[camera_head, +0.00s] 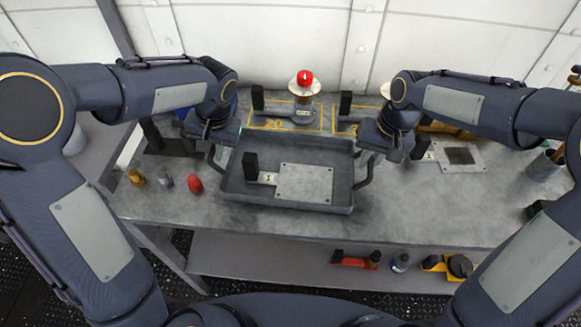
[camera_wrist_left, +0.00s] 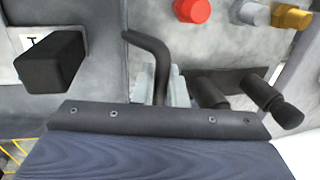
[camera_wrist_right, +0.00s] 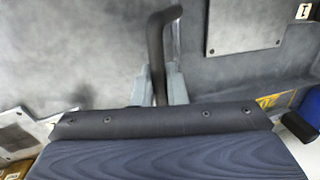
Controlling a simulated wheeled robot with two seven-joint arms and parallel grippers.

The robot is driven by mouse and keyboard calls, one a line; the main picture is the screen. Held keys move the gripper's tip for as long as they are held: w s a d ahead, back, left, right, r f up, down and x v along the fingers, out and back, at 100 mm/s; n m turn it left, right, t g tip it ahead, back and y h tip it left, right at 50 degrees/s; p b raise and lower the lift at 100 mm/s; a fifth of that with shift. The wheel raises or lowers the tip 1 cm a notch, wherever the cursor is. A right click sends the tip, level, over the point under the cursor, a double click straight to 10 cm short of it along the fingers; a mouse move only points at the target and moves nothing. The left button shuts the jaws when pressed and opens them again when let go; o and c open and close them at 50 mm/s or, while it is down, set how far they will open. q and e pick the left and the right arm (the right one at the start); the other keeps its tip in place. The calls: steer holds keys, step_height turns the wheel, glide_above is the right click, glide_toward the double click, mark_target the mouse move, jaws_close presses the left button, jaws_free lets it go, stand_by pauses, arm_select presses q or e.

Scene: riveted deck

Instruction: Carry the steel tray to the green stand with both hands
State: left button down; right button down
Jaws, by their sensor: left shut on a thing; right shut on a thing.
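The grey steel tray (camera_head: 340,207) is at the middle of the bench, roughly level, with a bent dark handle at each end. A pale plate (camera_head: 305,184) and a black-handled piece (camera_head: 251,166) labelled 1 lie in it. My left gripper (camera_head: 214,150) is shut on the left handle, which stands between its fingers in the left wrist view (camera_wrist_left: 157,88). My right gripper (camera_head: 370,155) is shut on the right handle, also between the fingers in the right wrist view (camera_wrist_right: 158,85). I cannot tell whether the tray touches the bench. I cannot clearly make out the green stand.
Behind the tray are yellow-outlined bays (camera_head: 280,126) and a red-topped lamp (camera_head: 305,80). Red (camera_head: 195,183), grey (camera_head: 166,181) and brass (camera_head: 137,177) pieces lie left of the tray. A plate with a dark square (camera_head: 460,156) lies right. The bench front is clear; tools sit on the lower shelf.

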arm_select(q)
steer(key=shift+r, duration=0.15)
arm_select(e)
steer(key=shift+r, duration=0.15)
